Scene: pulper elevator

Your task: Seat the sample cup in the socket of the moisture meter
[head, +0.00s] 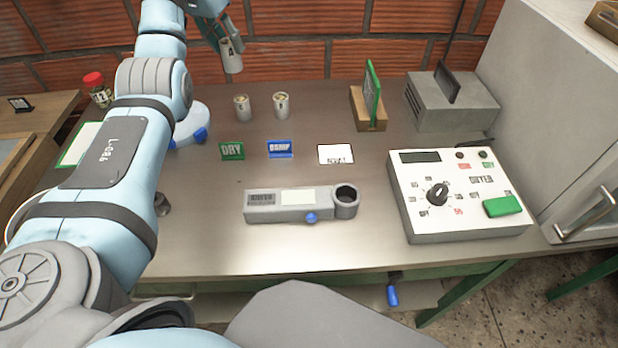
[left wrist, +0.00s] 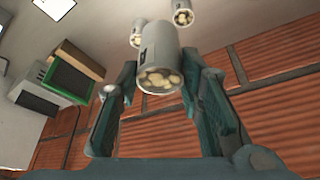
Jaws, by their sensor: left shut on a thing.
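My left gripper (head: 220,28) is shut on a grey sample cup (head: 231,56) at the top of the head view, in front of the brick wall and above the bench's back edge. In the left wrist view the cup (left wrist: 158,68) sits between the fingers (left wrist: 160,58), with pale beans showing in its mouth. The cup looks slightly tilted in the head view. The moisture meter (head: 270,213) lies flat on the bench, well apart from the cup. Its round socket (head: 346,196) at the right end looks dark and empty. My right gripper is not in view.
Two more filled cups (head: 242,107) (head: 281,105) stand at the back. Behind the meter are a green DRY sign (head: 232,149), a blue sign (head: 280,149) and a white card (head: 336,154). A control box (head: 410,205) stands right of the meter. The bench in front is clear.

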